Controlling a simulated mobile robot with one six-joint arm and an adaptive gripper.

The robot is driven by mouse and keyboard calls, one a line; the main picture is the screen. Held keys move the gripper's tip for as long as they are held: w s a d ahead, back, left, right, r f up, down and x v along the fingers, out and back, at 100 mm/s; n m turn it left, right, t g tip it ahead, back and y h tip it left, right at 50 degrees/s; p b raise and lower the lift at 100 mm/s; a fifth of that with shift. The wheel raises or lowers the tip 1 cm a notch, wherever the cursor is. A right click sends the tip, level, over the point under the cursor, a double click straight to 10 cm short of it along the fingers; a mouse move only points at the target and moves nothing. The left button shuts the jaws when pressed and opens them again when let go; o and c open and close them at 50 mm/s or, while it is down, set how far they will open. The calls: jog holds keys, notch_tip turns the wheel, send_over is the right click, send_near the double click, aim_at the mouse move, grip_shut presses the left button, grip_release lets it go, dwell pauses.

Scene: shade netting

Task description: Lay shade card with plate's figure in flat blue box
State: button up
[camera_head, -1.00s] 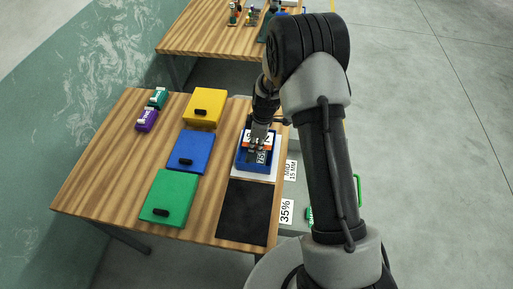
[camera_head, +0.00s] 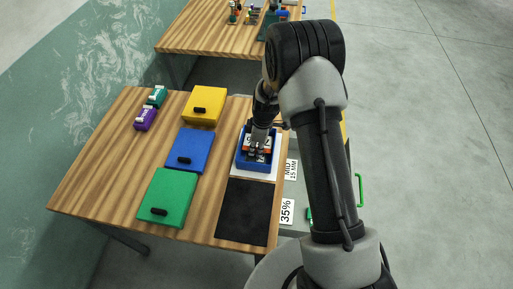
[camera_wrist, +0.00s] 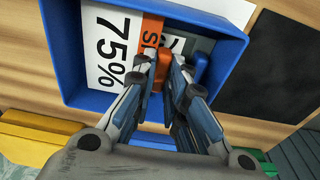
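The flat blue box (camera_head: 240,164) is open on a white mat at the table's right side; its wall (camera_wrist: 56,55) also shows in the wrist view. The shade card (camera_wrist: 104,62) is white with a black "75%" and an orange strip. It lies inside the box walls and looks roughly flat; whether it touches the floor everywhere is hidden. My gripper (camera_head: 257,152) reaches down into the box. In the wrist view its fingertips (camera_wrist: 168,62) are close together on an orange raised part of the card. Part of the card is hidden behind the fingers.
Flat yellow (camera_head: 205,98), blue (camera_head: 193,143) and green (camera_head: 172,190) pieces with black knobs lie to the left. A black mat (camera_head: 246,207) lies in front of the box. Labels "35%" (camera_head: 287,211) and "MID 15 MM" (camera_head: 291,169) show below the table's right edge.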

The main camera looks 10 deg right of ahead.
jog(key=o, duration=0.5)
jog(key=shift+c, duration=0.2)
